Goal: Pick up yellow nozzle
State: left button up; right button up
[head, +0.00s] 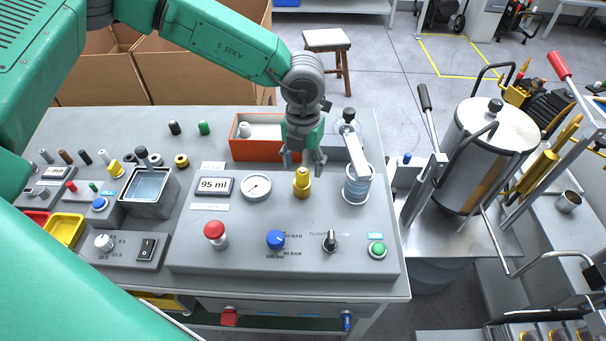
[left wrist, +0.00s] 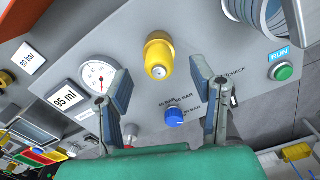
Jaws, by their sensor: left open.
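The yellow nozzle (head: 302,183) stands upright on the grey control panel, between the round gauge and the clear cylinder. In the left wrist view the yellow nozzle (left wrist: 159,58) shows end-on, in the gap between the fingers and beyond their tips. My left gripper (head: 304,163) is open and empty, just above and behind the nozzle in the head view. Its two fingers also show in the left wrist view (left wrist: 160,92), spread apart, with no contact on the nozzle visible. My right gripper is not in view.
The panel carries a gauge (head: 256,186), a red button (head: 215,231), a blue knob (head: 276,239) and a green button (head: 377,249). The cylinder (head: 357,186) stands close right of the nozzle. An orange-red box (head: 240,150) lies behind. A metal tank (head: 480,150) stands at right.

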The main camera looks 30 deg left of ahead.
aim_at(303, 169)
pick_arm(q)
notch_tip(303, 169, down, 3)
jog(key=shift+w+r, duration=0.1)
jog(key=shift+r, duration=0.05)
jog(key=shift+f, duration=0.3)
jog(key=shift+a, duration=0.2)
jog(key=shift+c, duration=1.3)
grip_shut()
jog(key=shift+d, duration=0.1)
